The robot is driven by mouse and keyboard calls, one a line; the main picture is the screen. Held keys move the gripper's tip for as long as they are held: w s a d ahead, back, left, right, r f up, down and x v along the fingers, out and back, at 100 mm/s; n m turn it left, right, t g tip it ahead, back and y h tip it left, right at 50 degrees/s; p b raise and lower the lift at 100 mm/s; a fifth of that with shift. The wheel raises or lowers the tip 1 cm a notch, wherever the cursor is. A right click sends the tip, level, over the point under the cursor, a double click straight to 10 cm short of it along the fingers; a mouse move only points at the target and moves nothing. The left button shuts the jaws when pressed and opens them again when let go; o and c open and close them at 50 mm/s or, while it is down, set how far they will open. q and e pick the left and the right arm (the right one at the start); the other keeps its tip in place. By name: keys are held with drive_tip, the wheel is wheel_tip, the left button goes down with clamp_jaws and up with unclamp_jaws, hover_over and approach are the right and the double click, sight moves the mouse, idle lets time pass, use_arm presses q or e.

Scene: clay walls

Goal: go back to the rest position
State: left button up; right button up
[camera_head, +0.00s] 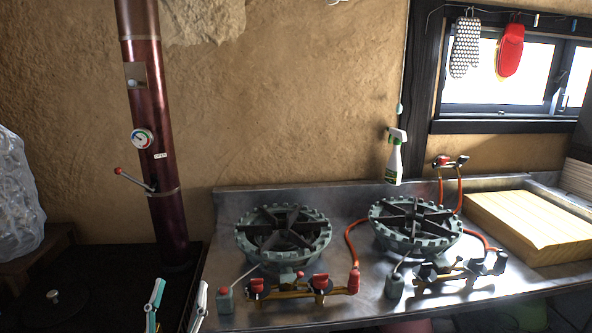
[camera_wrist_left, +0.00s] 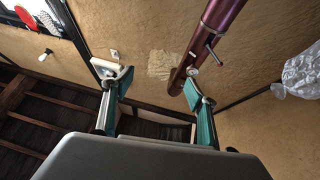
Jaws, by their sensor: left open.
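My left gripper (camera_head: 177,300) shows at the bottom left of the head view, with only its two teal and pale fingertips inside the frame. They stand apart with nothing between them, in front of the dark stove top. In the left wrist view the same gripper (camera_wrist_left: 159,88) is open and empty. Its fingers point up toward the clay wall and the dark red pipe. My right gripper is in neither view.
A dark red stove pipe (camera_head: 166,120) rises behind my left gripper. A steel counter (camera_head: 365,300) holds two gas burners, the left one (camera_head: 283,232) nearer my gripper. A spray bottle (camera_head: 395,158) and a yellow board (camera_head: 525,225) are farther right. A plastic-wrapped bundle (camera_head: 18,195) stands at far left.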

use_arm(q)
drive_tip(key=s+d+f+m+g+h+p, duration=0.1)
drive_tip(key=s+d+f+g, duration=0.2)
drive_tip(key=f, duration=0.5)
drive_tip(key=s+d+f+m+g+h, duration=0.1)
drive_tip(key=s+f+m+g+h, duration=0.1)
drive_tip(key=s+f+g, duration=0.45)
drive_tip(key=s+f+g+p, duration=0.1)
drive_tip(key=s+f+g, duration=0.3)
drive_tip(key=s+f, duration=1.1)
drive_tip(key=shift+s+d+f+m+g+y+p, duration=0.3)
drive_tip(key=shift+s+f+m+g+y+p, duration=0.05)
drive_tip(key=shift+f+m+y, duration=0.1)
drive_tip(key=shift+c, duration=0.5)
